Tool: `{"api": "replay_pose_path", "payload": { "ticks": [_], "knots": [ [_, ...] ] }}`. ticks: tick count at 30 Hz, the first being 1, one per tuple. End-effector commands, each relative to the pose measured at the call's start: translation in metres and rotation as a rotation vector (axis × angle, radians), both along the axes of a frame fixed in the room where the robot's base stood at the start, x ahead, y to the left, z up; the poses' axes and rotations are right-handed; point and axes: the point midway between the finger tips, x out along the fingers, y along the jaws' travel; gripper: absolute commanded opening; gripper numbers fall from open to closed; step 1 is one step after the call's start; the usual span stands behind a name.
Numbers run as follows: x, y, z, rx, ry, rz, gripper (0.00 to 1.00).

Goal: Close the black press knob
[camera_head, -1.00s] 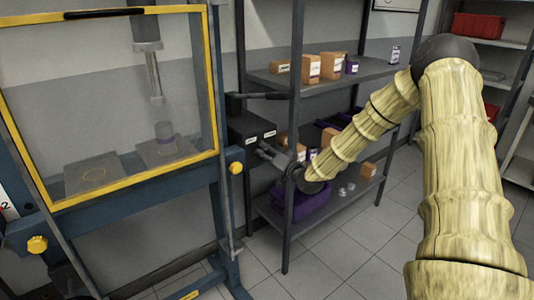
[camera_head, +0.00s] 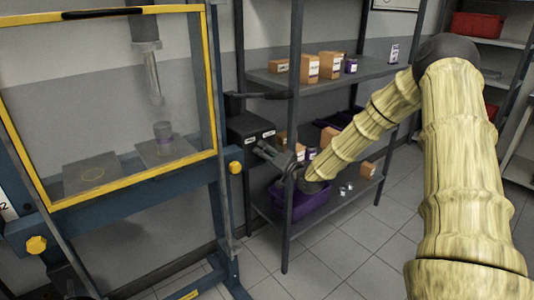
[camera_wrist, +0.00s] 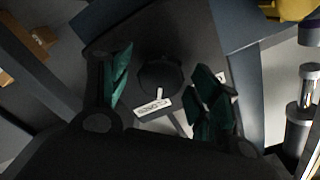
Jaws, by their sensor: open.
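The black press knob (camera_wrist: 160,73) is round and dark, with a small white mark at its lower edge, in the middle of the wrist view. It sits on a dark box face (camera_wrist: 190,35), with a white label (camera_wrist: 153,107) just below it. My gripper (camera_wrist: 162,64) is open, with one green-padded finger on each side of the knob. Gaps show between the fingers and the knob.
The press (camera_head: 225,100) has a blue frame and a yellow-edged guard (camera_head: 110,190). A grey shelf (camera_head: 350,77) with cartons stands close behind my forearm. Tiled floor (camera_head: 350,250) is open at lower right.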

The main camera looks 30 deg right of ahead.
Motion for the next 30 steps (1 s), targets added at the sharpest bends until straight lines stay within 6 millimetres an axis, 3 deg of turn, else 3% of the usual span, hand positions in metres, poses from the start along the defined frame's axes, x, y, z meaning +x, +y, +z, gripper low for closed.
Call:
{"api": "replay_pose_path", "payload": {
  "ticks": [18,24,30],
  "knots": [
    [-0.091,-0.009,0.000,0.001,0.000,-0.003,0.62],
    [-0.110,-0.010,0.000,0.001,-0.001,-0.001,0.62],
    [-0.116,-0.011,-0.001,0.001,0.001,-0.002,0.62]
  ]
}}
